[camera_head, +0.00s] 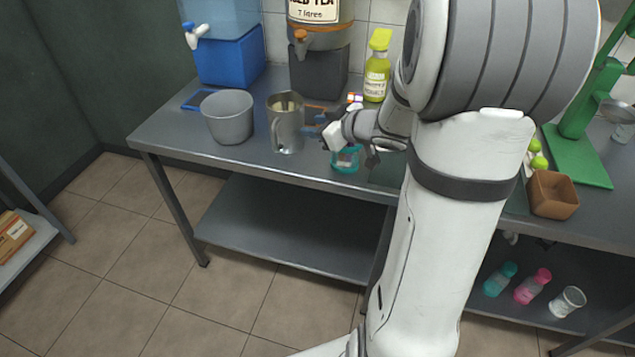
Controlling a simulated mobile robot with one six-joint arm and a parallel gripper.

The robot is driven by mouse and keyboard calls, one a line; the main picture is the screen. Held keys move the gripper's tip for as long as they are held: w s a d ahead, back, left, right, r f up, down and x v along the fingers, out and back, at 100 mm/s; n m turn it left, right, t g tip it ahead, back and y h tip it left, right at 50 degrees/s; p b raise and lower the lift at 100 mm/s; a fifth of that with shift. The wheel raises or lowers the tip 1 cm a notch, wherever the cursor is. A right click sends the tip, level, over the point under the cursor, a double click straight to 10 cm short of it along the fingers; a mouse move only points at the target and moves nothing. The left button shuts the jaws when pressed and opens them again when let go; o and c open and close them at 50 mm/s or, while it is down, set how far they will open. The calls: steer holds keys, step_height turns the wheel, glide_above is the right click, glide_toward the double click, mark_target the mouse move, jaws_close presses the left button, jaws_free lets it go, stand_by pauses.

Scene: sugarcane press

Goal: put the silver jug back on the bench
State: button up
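A grey bucket (228,118) stands left of the jug. Behind are a blue dispenser stand (230,60), an iced tea dispenser (320,30) and a yellow-green bottle (377,75). A brown box (551,194) and green press (580,150) are at right. The lower shelf (285,228) is clear at left.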

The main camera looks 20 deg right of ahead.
steer(key=s+d+r+m+g+h, duration=0.1)
steer(key=s+d+r+m+h, duration=0.2)
steer(key=s+m+h, duration=0.35)
steer(key=s+a+f+g, duration=0.2)
steer(key=s+a+g, duration=0.2)
steer(key=s, duration=0.5)
steer(key=s+a+f+g, duration=0.2)
steer(key=s+a+g, duration=0.2)
steer(key=s, duration=0.5)
steer(key=shift+a+m, duration=0.45)
steer(key=shift+a, duration=0.6)
steer(key=shift+r, duration=0.15)
